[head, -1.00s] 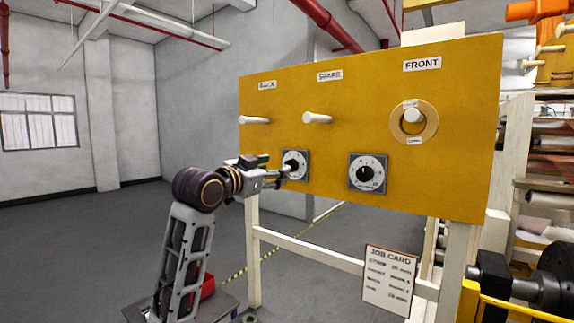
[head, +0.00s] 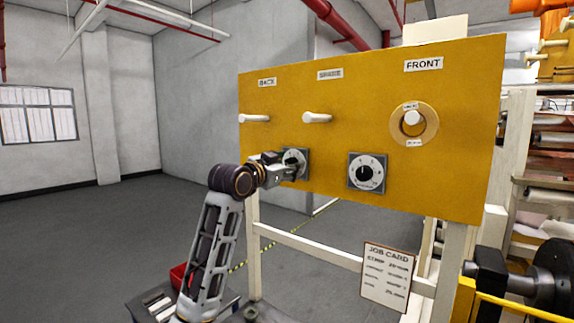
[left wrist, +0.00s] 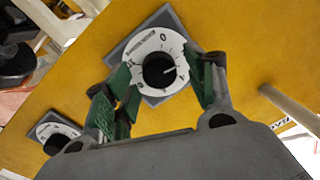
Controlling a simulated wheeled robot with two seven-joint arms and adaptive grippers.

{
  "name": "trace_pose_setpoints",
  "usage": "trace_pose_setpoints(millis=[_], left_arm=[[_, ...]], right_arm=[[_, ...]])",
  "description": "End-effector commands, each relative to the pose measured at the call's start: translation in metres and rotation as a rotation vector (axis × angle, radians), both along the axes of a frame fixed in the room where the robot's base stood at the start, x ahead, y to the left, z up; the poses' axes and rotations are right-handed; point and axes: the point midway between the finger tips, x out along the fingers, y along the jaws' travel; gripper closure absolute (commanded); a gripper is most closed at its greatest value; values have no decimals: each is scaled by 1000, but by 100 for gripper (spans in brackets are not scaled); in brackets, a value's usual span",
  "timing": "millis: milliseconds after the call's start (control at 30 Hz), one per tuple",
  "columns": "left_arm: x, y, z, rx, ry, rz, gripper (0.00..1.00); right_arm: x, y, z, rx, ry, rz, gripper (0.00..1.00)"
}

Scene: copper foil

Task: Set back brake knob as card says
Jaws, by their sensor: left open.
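The left-hand brake knob (head: 293,163) sits low on the yellow panel, below the BACK and SPARE labels, partly hidden by my left gripper (head: 287,166). In the left wrist view its black knob (left wrist: 159,70) on a white numbered dial lies between the green finger pads of my left gripper (left wrist: 163,88). The fingers are apart, and I see no clear contact. A second dial (head: 367,173) is on the panel to the right; it also shows in the left wrist view (left wrist: 58,139). The job card (head: 388,277) hangs below the panel; its small lines are too blurred to read. My right gripper is not in view.
The yellow panel (head: 345,125) carries white pegs (head: 317,118) and a tan ring (head: 428,122) under FRONT. A white frame leg (head: 253,250) stands beside my left arm. Machinery with rollers (head: 545,195) is at the right. Open floor (head: 90,235) lies to the left.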

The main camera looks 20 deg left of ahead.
Motion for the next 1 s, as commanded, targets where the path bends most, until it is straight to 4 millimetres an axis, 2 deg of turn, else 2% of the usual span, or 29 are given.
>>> trace_pose_setpoints(millis=[167, 500, 533, 1000], left_arm=[[0, 0, 0, 0, 0, 0, 45], [0, 0, 0, 0, 0, -1, 88], [0, 0, 0, 0, 0, -1, 91], [0, 0, -1, 101, -35, 1, 90]], right_arm=[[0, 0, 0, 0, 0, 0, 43], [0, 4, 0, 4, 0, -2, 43], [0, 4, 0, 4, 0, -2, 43], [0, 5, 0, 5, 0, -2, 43]])
